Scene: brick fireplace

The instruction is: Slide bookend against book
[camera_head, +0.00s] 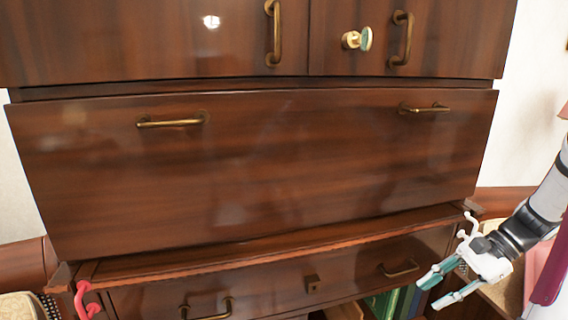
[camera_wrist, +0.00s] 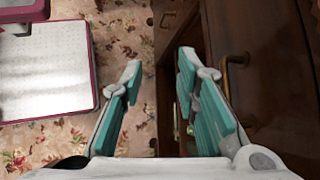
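My gripper (camera_head: 432,292) is at the lower right of the head view, in front of the cabinet's lower drawer. It is open, with nothing between its fingers. In the wrist view my gripper (camera_wrist: 160,72) shows its two teal-padded fingers spread apart. Upright books (camera_head: 393,304), green and pale, are partly visible in the opening below the lower drawer, to the left of my gripper. Their lower parts are cut off by the picture edge. I cannot make out a bookend in either view.
A dark wooden cabinet (camera_head: 250,165) with brass handles fills most of the head view. Its lower drawer (camera_head: 255,285) is above the book opening. In the wrist view, a white panel with magenta edging (camera_wrist: 45,70) lies left over floral carpet (camera_wrist: 60,140); cabinet wood (camera_wrist: 270,60) is close on the right.

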